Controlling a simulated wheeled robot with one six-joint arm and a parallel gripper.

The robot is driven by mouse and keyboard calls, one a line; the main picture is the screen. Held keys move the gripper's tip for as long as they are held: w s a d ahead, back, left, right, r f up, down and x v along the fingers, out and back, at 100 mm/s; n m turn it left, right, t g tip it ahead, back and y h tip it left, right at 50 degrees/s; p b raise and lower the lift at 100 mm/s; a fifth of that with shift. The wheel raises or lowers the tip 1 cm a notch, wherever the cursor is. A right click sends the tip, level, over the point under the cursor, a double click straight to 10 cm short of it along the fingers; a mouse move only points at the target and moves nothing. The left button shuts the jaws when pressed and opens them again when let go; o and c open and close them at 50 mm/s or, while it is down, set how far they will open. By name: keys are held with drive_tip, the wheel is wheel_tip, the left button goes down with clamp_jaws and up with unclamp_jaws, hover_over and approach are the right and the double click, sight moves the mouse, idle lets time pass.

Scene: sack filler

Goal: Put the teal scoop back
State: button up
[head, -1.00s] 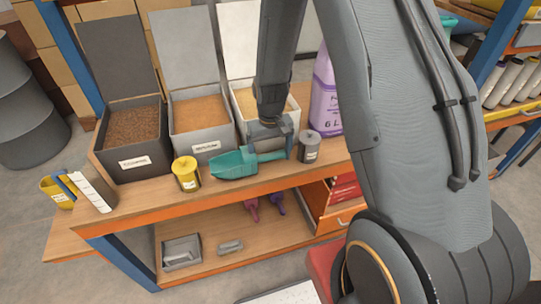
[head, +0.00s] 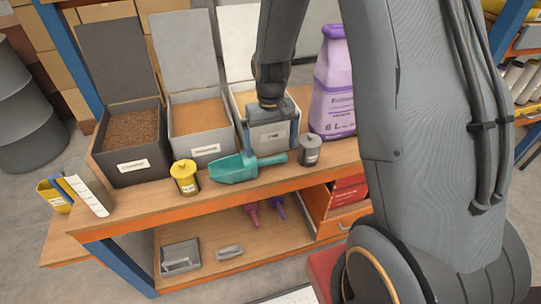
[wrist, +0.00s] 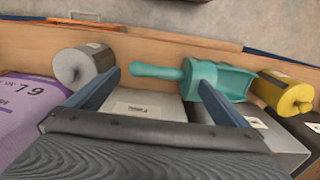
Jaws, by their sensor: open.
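The teal scoop (head: 236,168) lies on the wooden bench top (head: 140,198), in front of the bins, its bowl to the left and its handle to the right in the head view. In the wrist view the teal scoop (wrist: 222,78) has its handle pointing left, between my fingertips in the picture. My gripper (head: 270,148) is open and empty, in front of the right-hand bin (head: 273,134) and behind the scoop's handle. In the wrist view both blue fingers of my gripper (wrist: 160,80) are spread. They appear clear of the scoop.
A yellow canister (head: 185,178) stands left of the scoop, a grey canister (head: 310,151) right of its handle. A purple bag (head: 333,85) stands at the right. Two open bins, dark (head: 132,160) and light grey (head: 205,145), stand behind. Pink (head: 252,214) and purple scoops hang below.

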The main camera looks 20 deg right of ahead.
wheel_tip(320, 180, up, 5)
drive_tip(key=s+r, duration=0.2)
drive_tip(key=s, duration=0.6)
drive_tip(key=s+r, duration=0.3)
drive_tip(key=s, duration=0.6)
drive_tip(key=shift+s+t+b, duration=0.15)
drive_tip(key=shift+t+b, duration=0.15)
